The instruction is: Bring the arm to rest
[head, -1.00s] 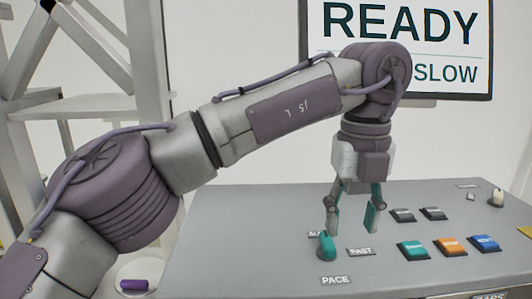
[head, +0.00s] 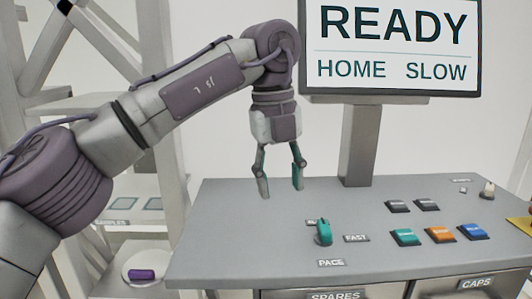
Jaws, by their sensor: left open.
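My left gripper (head: 280,190) hangs from the arm that comes in from the left in the head view. Its two teal-tipped fingers point down, spread apart, with nothing between them. It is above the back left part of the grey console (head: 240,225), apart from the controls. The teal pace lever (head: 323,233) stands to the right of and below the fingertips, leaning toward the slow side label, which it partly hides. My right gripper is not clearly shown.
A screen (head: 392,45) reads READY, HOME, SLOW. A shelf frame (head: 145,150) stands at the left, with a purple object (head: 141,275) on a white round base.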

